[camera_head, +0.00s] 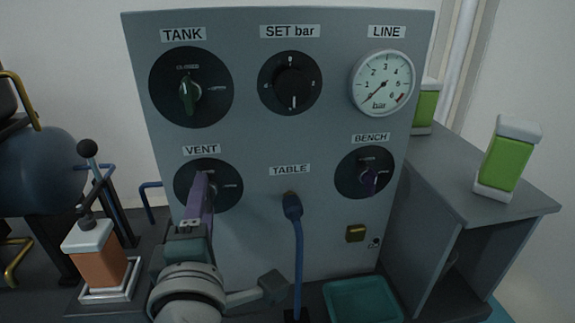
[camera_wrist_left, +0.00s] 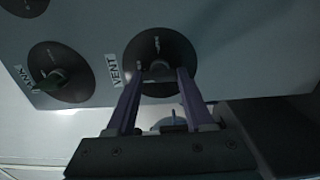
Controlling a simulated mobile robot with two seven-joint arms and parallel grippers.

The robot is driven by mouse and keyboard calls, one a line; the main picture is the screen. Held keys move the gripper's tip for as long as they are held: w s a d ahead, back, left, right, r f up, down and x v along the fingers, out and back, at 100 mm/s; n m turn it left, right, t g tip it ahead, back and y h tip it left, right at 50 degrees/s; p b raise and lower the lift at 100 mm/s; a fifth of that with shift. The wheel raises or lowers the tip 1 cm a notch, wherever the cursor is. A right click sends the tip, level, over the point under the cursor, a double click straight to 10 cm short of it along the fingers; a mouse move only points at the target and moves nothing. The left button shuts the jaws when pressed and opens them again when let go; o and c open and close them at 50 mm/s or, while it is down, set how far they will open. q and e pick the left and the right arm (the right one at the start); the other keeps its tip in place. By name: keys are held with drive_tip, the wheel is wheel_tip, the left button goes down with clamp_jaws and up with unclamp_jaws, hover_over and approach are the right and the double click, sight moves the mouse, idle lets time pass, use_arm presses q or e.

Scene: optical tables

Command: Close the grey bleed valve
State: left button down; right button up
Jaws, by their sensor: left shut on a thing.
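The grey knob (camera_wrist_left: 157,72) sits on the round black dial (camera_head: 230,186) under the VENT label (camera_head: 201,150), at the lower left of the panel. My left gripper (camera_head: 204,180) comes up from below with its two purple-grey fingers. In the left wrist view the fingers (camera_wrist_left: 158,78) stand on either side of the grey knob and are shut on it. In the head view the fingers hide most of the knob, and its exact angle is hard to read. My right gripper is not in view.
A blue hose (camera_head: 298,250) hangs at the TABLE port.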

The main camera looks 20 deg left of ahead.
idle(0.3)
use_arm(q)
drive_tip(key=shift+c, duration=1.4)
unclamp_jaws()
drive_tip(key=shift+d, duration=0.1)
drive_tip(key=shift+s, duration=0.15)
drive_tip(key=p+v, duration=0.3)
drive_tip(key=v, duration=0.6)
drive_tip(key=shift+s+p, duration=0.3)
drive_tip(key=shift+d, duration=0.15)
